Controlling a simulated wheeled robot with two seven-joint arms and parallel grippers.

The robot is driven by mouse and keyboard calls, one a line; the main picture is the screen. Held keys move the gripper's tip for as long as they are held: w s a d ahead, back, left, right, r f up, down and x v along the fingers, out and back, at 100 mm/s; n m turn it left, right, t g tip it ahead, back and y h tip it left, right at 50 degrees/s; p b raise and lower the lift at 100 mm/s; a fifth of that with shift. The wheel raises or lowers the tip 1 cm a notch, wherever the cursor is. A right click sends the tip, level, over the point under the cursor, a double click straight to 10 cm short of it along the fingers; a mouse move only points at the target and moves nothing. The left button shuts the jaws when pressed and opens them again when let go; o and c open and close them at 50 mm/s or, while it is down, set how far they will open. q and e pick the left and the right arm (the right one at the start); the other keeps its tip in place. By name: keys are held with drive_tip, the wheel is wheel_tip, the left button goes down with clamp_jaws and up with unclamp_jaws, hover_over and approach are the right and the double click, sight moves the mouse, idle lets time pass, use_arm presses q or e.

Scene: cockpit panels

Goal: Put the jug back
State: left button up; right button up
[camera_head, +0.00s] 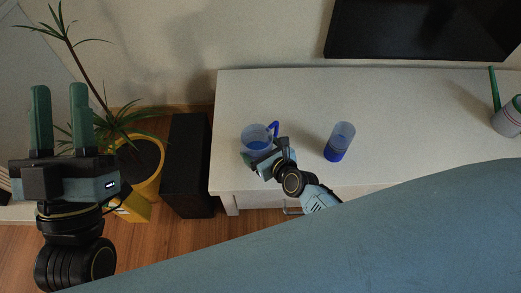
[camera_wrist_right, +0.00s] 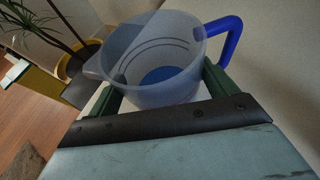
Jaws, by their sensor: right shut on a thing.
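The jug (camera_head: 256,137) is translucent with a blue handle and a blue bottom. It is upright at the left part of the white cabinet top (camera_head: 290,95). My right gripper (camera_head: 262,156) is shut on the jug from the front. In the right wrist view the jug (camera_wrist_right: 155,60) stands between the green fingers of my right gripper (camera_wrist_right: 160,95), with its handle to the right. I cannot tell whether its base touches the cabinet top. My left gripper (camera_head: 60,118) is open and empty at the far left, its two green fingers apart and pointing up.
A translucent cup with a blue base (camera_head: 340,142) stands right of the jug. A pot (camera_head: 508,118) is at the right edge, and a black screen (camera_head: 420,28) is at the back. A black box (camera_head: 187,160) and a yellow-potted plant (camera_head: 148,180) stand left of the cabinet.

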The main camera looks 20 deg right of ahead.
use_arm(q)
drive_tip(key=shift+r, duration=0.1)
drive_tip(key=shift+s, duration=0.1)
use_arm(e)
drive_tip(key=shift+f, duration=0.15)
drive_tip(key=o, duration=1.2)
use_arm(q)
drive_tip(key=shift+s+a+r+t, duration=0.1)
drive_tip(key=shift+r+t, duration=0.05)
drive_tip(key=shift+t, duration=0.15)
